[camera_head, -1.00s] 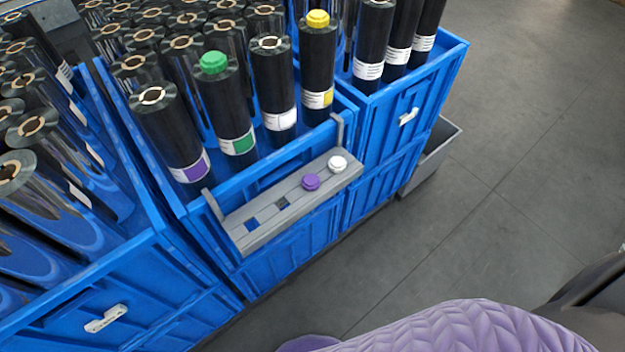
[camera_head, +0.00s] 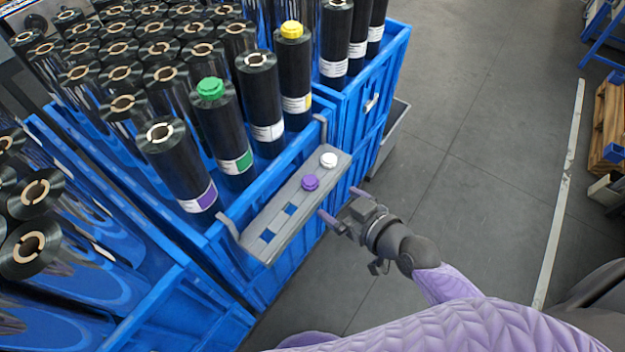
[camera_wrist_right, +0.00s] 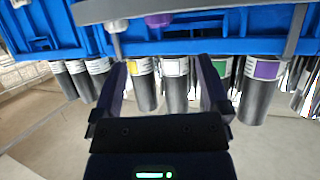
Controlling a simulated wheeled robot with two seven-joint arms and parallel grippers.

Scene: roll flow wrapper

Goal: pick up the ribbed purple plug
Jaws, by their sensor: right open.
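The purple plug (camera_head: 310,182) sits upright on a grey shelf (camera_head: 292,215) hooked on the front of a blue crate, beside a white plug (camera_head: 328,160). My right gripper (camera_head: 343,205) is open and empty, just right of the shelf's front edge and apart from the plug. In the right wrist view the purple plug (camera_wrist_right: 158,20) shows at the top, beyond and above the open fingers (camera_wrist_right: 163,75), with the white plug (camera_wrist_right: 116,25) to its left. My left gripper is not in view.
Blue crates (camera_head: 365,110) hold many upright black rolls. A green plug (camera_head: 210,88) and a yellow plug (camera_head: 292,29) top two rolls behind the shelf. The shelf has two empty square holes. Grey floor (camera_head: 480,150) is clear to the right.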

